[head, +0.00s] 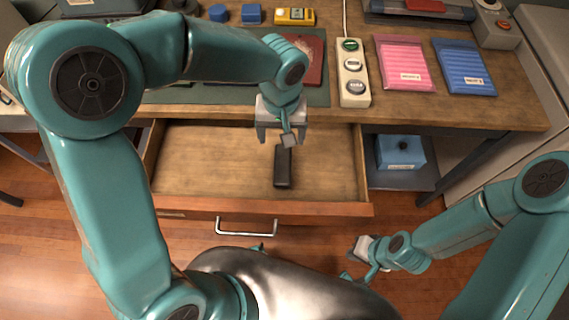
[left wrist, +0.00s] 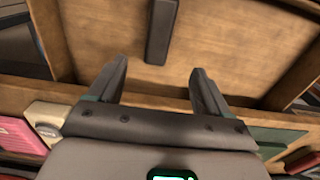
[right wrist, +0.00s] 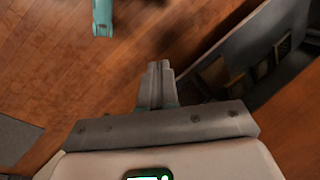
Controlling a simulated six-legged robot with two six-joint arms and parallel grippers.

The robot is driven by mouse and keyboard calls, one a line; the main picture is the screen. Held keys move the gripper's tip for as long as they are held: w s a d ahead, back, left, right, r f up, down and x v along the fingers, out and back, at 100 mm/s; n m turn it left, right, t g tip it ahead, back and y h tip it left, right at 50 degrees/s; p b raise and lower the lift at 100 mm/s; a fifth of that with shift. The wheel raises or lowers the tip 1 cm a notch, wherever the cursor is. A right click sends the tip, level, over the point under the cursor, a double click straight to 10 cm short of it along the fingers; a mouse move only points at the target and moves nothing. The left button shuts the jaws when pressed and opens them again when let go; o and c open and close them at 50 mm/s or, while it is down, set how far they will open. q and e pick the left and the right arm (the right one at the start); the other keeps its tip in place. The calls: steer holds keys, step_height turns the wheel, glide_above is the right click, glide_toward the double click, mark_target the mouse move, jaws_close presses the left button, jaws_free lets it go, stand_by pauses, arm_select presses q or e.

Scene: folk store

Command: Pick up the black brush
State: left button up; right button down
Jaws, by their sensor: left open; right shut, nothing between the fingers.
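The black brush (head: 283,168) lies in the open wooden drawer (head: 205,165), near its middle, pointing front to back. It also shows in the left wrist view (left wrist: 160,30), beyond the fingertips. My left gripper (head: 281,136) hangs over the back part of the drawer, near the brush's far end. In the left wrist view its fingers (left wrist: 159,72) are apart with nothing between them. The brush is not between them. My right gripper (head: 360,248) is low at the front right, outside the drawer. In the right wrist view its fingers (right wrist: 158,72) are together and empty.
The desk top (head: 420,112) behind the drawer holds a power strip (head: 353,75), a pink packet (head: 403,63) and a blue packet (head: 464,68). A blue box (head: 400,152) sits below at the right. The drawer front with its handle (head: 246,232) stands before me.

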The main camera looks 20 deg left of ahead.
arm_select(q)
glide_above(282, 163)
step_height(282, 163, down, 8)
steer(key=shift+a+r+b, duration=0.1)
steer(key=shift+r+b, duration=0.1)
steer(key=shift+b, duration=0.1)
steer(key=shift+f, duration=0.55)
steer(key=f, duration=0.5)
steer(key=shift+d, duration=0.25)
steer(key=c, duration=1.1)
